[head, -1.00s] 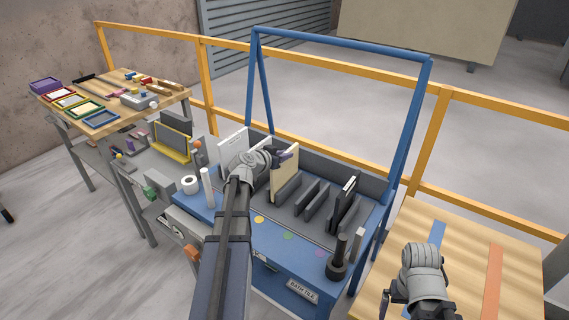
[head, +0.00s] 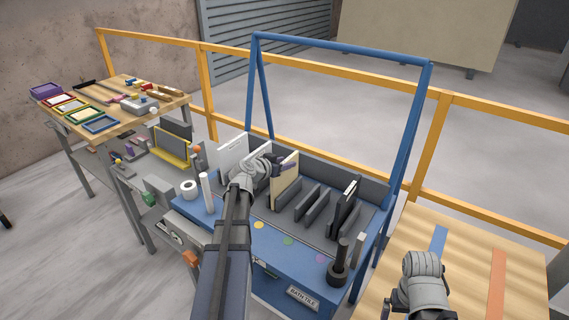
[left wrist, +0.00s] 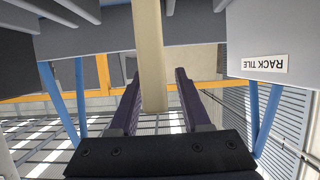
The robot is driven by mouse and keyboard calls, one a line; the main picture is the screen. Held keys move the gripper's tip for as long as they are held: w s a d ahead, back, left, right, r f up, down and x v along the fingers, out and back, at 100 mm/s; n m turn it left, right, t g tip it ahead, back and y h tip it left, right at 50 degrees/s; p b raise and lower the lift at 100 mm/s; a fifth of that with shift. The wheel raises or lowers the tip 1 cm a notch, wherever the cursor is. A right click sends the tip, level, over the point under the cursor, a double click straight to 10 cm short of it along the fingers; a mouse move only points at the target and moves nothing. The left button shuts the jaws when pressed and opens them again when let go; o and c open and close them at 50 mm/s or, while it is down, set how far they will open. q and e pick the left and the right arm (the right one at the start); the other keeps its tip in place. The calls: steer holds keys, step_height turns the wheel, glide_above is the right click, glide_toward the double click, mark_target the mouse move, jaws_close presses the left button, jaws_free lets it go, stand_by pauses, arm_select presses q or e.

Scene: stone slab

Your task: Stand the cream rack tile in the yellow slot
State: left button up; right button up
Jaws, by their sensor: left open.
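The cream rack tile (head: 284,188) stands on edge among the grey dividers of the blue bench's rack, roughly in line with the yellow dot (head: 258,225) on the front ledge. I cannot see its bottom edge in the slot. My left gripper (head: 287,164) is at the tile's upper part, partly hidden behind its own wrist. In the left wrist view, the open fingers (left wrist: 158,100) lie on both sides of the cream tile (left wrist: 150,45), with small gaps showing. My right gripper is mostly out of frame at the bottom right; its jaws are unclear.
Grey dividers (head: 315,205) and a dark tile (head: 345,205) stand to the right. A white tile labelled RACK TILE (left wrist: 268,65) is alongside. A white roll (head: 189,189) and black posts (head: 340,262) stand near the front. A blue frame (head: 400,140) arches behind.

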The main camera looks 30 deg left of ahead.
arm_select(q)
steer(key=shift+r, duration=0.2)
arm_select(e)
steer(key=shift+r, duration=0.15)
arm_select(q)
steer(key=p+v, duration=0.4)
steer(key=v, duration=0.8)
steer(key=shift+p, duration=0.4)
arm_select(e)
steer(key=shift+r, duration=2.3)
arm_select(q)
steer(key=shift+f, duration=0.1)
